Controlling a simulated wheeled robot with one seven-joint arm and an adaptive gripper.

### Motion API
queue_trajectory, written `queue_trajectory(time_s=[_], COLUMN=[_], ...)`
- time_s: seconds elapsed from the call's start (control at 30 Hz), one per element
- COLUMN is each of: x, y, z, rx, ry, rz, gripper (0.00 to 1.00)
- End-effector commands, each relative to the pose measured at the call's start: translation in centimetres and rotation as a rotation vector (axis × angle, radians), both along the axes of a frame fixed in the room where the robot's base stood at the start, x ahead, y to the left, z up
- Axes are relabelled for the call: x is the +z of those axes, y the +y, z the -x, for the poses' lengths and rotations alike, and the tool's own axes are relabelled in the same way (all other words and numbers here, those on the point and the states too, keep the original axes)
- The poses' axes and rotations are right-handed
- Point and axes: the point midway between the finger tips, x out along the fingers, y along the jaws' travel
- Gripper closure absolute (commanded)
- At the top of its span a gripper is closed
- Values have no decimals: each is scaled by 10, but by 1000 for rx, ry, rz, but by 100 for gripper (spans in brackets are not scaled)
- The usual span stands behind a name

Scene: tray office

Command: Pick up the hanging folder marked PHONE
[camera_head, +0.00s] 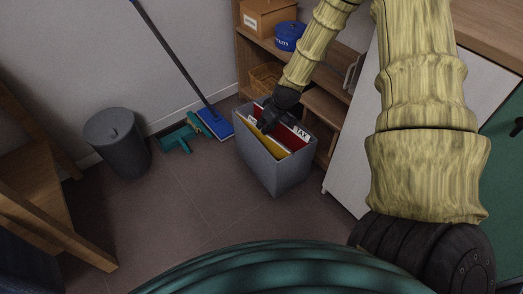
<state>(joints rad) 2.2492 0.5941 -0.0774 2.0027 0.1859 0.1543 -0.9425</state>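A grey open-topped box (270,172) stands on the floor and holds hanging folders. A red folder (284,123) has a white tab reading TAX. A yellow folder (264,137) sits in front of it. I can read no PHONE marking on any folder. My gripper (268,124) is dark and reaches down to the box opening, over the left part of the folders. It hides part of them. I cannot tell whether its fingers are apart or shut, or whether they touch a folder.
A wooden shelf (256,47) with a box and a blue pot (289,36) stands behind. A white panel (362,130) is close on the right. A grey bin (118,148), a blue mop (215,123) and a teal dustpan (178,137) are left. Floor in front is clear.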

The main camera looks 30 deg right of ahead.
Motion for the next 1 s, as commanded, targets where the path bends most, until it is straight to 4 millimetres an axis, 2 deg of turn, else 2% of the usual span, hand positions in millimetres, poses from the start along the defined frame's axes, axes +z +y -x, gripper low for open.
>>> queue_trajectory(time_s=[0.23, 0.57, 0.9, 1.0], x=[-35, -51, -85, -89], y=[2, 4, 6, 7], z=[-13, -22, -40, -43], rx=[-1, 0, 0, 0], ry=[1, 0, 0, 0], rz=[1, 1, 1, 1], gripper=[73, 73, 73, 73])
